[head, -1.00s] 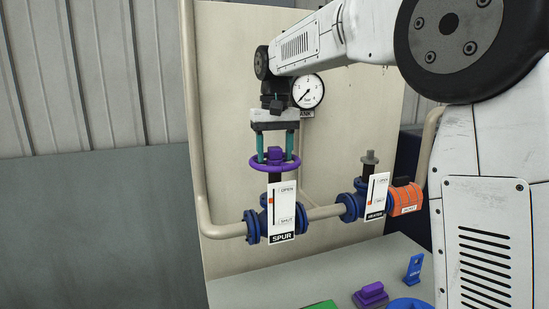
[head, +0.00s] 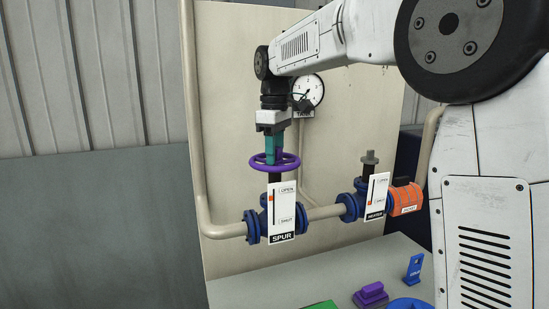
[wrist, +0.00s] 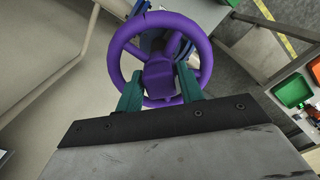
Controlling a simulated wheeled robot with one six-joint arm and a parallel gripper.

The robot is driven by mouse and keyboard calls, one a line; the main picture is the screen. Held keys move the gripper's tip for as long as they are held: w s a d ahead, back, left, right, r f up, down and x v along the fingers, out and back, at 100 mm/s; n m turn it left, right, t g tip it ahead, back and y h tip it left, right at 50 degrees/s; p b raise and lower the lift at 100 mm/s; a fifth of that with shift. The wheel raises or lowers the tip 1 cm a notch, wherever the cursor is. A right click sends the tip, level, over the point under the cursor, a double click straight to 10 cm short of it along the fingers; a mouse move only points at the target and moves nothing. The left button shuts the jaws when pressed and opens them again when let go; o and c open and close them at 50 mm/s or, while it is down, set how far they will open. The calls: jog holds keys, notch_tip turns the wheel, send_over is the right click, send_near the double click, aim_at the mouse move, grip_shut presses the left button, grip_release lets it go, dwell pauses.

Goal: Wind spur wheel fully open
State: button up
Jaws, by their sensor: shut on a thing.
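The purple spur wheel (head: 288,163) lies flat on top of the blue spur valve (head: 252,226). The wheel also shows in the wrist view (wrist: 204,46). My gripper (head: 273,155) points down from above, shut on the wheel's hub (wrist: 160,75). In the wrist view its teal fingers stand on either side of the hub, inside the rim. The white SPUR plate (head: 283,222) is marked OPEN above and SHUT below. Its orange marker (head: 271,198) sits in the upper part of the slot, close to the OPEN level.
To the right on the same pipe (head: 323,212) are the heater valve (head: 351,205) with a bare grey stem and an orange jacket (head: 406,199). A gauge (head: 312,87) is behind my wrist. A purple block (head: 371,295) and a blue tag (head: 414,268) are on the bench below.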

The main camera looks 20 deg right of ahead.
jog(key=n, duration=0.4)
jog(key=shift+n, duration=0.4)
jog(key=n, duration=0.4)
jog(key=shift+n, duration=0.3)
jog(key=n, duration=0.3)
jog(key=shift+n, duration=0.4)
jog(key=n, duration=0.5)
jog(key=o, duration=0.8)
